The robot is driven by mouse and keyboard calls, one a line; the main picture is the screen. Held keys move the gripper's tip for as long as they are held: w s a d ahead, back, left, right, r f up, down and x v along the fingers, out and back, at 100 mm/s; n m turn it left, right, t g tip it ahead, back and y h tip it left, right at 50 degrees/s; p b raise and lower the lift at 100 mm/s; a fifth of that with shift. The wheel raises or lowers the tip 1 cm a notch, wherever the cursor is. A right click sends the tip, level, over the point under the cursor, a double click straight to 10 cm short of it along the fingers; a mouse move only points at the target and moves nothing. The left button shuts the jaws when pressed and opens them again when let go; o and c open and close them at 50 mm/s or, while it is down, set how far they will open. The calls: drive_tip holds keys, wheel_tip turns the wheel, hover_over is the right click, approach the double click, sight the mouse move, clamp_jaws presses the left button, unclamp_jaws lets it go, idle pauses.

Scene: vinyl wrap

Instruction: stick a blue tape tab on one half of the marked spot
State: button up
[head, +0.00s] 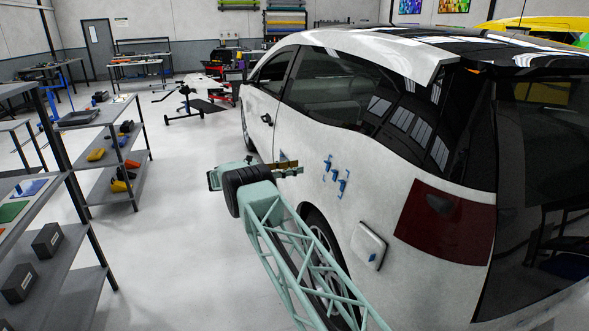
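The marked spot (336,177) is on the white car's rear side panel, outlined by small blue marks with blue pieces among them. I cannot tell which of these are tape tabs. My gripper (291,168) is at the end of the pale green lattice arm, left of the marked spot and apart from it in the picture. Its fingers point right, close to the car's side. They are too small and edge-on to show whether they are open or hold anything. A small bluish patch (284,156) shows just above the fingers; I cannot tell what it is.
The white car (400,200) fills the right side. A square flap (368,245) with a small blue piece (372,257) stands out from its panel below the marked spot. Shelves (105,115) with tools and boxes stand at left. The floor between is clear.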

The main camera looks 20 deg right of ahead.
drive_tip(key=shift+d, duration=0.15)
drive_tip(key=d+b, duration=0.2)
drive_tip(key=d, duration=1.1)
drive_tip(key=shift+w+d, duration=0.15)
drive_tip(key=shift+d, duration=0.05)
drive_tip(key=shift+c, duration=0.7)
clamp_jaws()
drive_tip(key=shift+a+r, duration=0.25)
drive_tip(key=shift+a, duration=0.75)
idle(1.2)
drive_tip(key=shift+a+r, duration=0.2)
drive_tip(key=shift+a, duration=0.75)
drive_tip(key=shift+a+r, duration=0.25)
drive_tip(key=shift+a, duration=0.75)
drive_tip(key=shift+a+r, duration=0.2)
drive_tip(key=shift+a, duration=0.75)
drive_tip(key=shift+a, duration=0.1)
